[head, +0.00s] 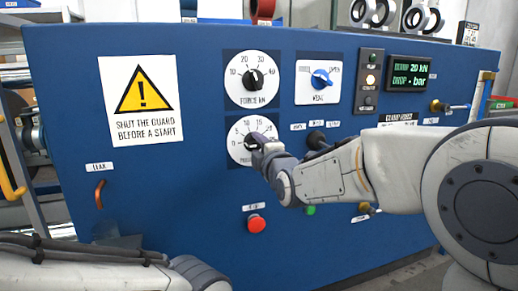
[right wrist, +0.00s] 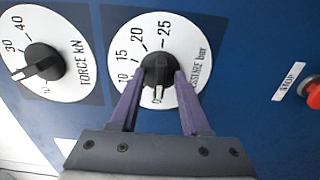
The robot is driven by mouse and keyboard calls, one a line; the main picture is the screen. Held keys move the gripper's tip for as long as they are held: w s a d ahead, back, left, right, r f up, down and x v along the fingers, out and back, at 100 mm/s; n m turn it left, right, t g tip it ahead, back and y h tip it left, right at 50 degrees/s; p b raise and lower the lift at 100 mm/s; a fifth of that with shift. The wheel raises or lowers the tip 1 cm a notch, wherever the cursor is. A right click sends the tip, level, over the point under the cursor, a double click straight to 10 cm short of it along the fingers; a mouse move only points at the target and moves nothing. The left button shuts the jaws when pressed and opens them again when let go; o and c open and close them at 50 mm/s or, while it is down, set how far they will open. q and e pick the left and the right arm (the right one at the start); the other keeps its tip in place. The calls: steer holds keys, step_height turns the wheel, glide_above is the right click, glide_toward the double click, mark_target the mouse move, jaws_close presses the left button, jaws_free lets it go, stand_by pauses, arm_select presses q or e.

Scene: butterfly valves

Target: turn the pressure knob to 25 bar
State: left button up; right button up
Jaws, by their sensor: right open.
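The pressure dial (head: 238,130) is a white round plate on the blue panel, below the force dial. It also shows in the right wrist view (right wrist: 187,42), with a black knob (right wrist: 157,69) at its centre. The knob's white mark points at or close to 0, away from the 25. My right gripper (right wrist: 162,76) is open, with its two purple fingers on either side of the knob. I cannot tell whether they touch it. In the head view my right gripper (head: 259,142) covers most of the knob. My left gripper is out of view.
A red stop button (head: 256,223) is below. A black knob (head: 317,139) sits behind my right arm. A warning sign (head: 143,99) is at left.

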steer(key=shift+c, duration=0.3)
jaws_close()
steer(key=shift+d, duration=0.15)
